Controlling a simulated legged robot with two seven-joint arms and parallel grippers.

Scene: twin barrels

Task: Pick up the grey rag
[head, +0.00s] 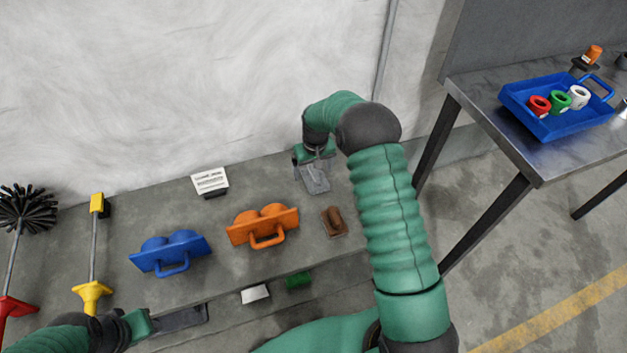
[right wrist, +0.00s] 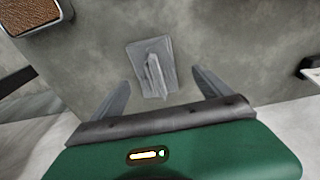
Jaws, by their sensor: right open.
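The grey rag (head: 316,180) lies on the grey concrete ledge near the wall, in the middle of the head view. In the right wrist view the rag (right wrist: 152,68) is a flat grey piece with a raised fold along its middle. My right gripper (head: 308,173) is just above and beside the rag. In the right wrist view its two fingers (right wrist: 160,88) are spread apart, with the lower part of the rag between them in the picture; I cannot tell whether they touch it. My left gripper (head: 140,325) is at the lower left of the head view; its jaws are unclear.
A brown brush-like block (head: 334,222) lies close to the rag. An orange double-cup holder (head: 263,226), a blue one (head: 171,254) and a white label card (head: 210,181) stand along the ledge. A metal table (head: 480,95) with a blue tray (head: 545,125) is at the right.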

